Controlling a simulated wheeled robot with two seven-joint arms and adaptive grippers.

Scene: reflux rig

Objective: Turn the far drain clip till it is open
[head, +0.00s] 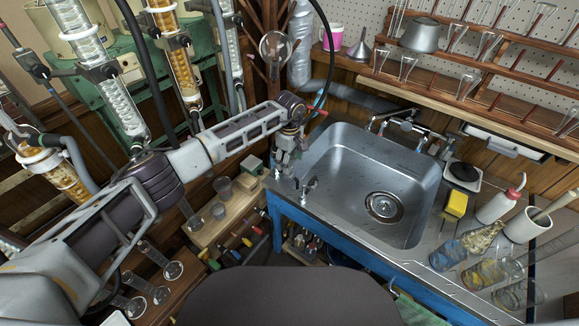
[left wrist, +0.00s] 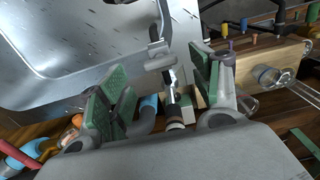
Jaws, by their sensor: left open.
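In the left wrist view a small metal clip (left wrist: 158,58) with a flat plate and a narrow stem stands beside the sink, between the green-padded fingers of my left gripper (left wrist: 160,90). The fingers are spread apart, and I see no grip on the clip. In the head view my left gripper (head: 284,163) points down at the left rim of the sink. Another small metal fitting (head: 309,187) shows on the rim just right of and nearer than it. The gripper hides what lies below it there, so I cannot tell how far the clip is turned. My right gripper is out of view.
The steel sink (head: 365,180) lies right of my left gripper, with a tap (head: 407,125) behind it. A wooden shelf (head: 228,215) with small cups is to the left. A yellow sponge (head: 456,204) and glassware stand on the right counter.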

